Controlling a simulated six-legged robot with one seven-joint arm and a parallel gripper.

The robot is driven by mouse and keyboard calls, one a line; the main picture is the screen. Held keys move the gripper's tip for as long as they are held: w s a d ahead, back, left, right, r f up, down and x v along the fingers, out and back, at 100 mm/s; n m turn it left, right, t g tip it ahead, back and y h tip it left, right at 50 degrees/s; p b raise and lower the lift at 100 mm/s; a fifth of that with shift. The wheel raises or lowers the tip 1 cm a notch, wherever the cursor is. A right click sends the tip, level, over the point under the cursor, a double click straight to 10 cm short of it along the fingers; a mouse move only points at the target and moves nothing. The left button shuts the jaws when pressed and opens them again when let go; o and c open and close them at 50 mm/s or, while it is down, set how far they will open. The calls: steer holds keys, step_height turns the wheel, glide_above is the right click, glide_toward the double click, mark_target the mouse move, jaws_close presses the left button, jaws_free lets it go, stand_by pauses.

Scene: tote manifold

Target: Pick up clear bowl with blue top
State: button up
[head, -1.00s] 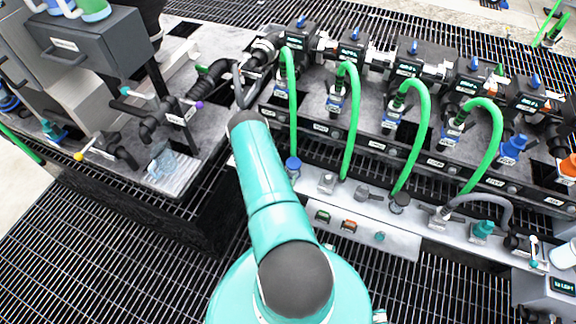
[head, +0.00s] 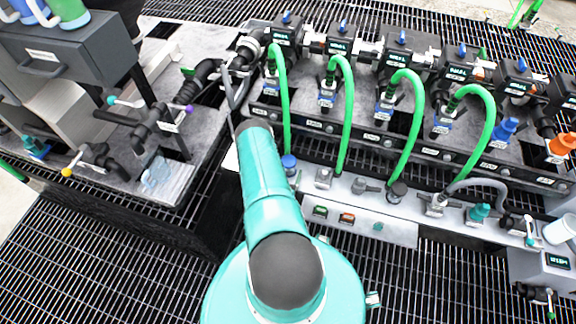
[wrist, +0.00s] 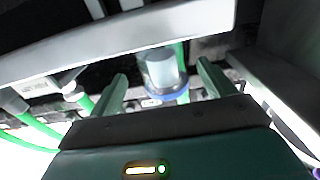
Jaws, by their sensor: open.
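A clear bowl with a blue top (head: 289,166) stands upright at the left end of the pale front ledge, just right of my arm in the head view. In the wrist view a clear cup-like body with a blue rim (wrist: 163,78) shows in the gap between my fingers, apparently the same bowl seen upside down. My gripper (wrist: 160,82) is open, with one green finger on each side of that gap. No finger visibly presses on the bowl; how deep it lies between them I cannot tell. My gripper is hidden in the head view.
The pale ledge (head: 390,222) carries fittings and a teal-topped piece (head: 479,212). Green hoses (head: 345,110) arch down from black valve blocks behind the bowl. A clear bluish item (head: 157,172) sits on a left tray. In the wrist view a pale bar (wrist: 110,45) crosses near the fingers.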

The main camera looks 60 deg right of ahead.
mark_target(290, 161)
steer(key=d, duration=0.2)
steer(key=w+d, duration=0.1)
steer(key=d, duration=0.2)
steer(key=shift+w+d, duration=0.15)
steer(key=shift+d, duration=0.15)
steer(key=c, duration=1.1)
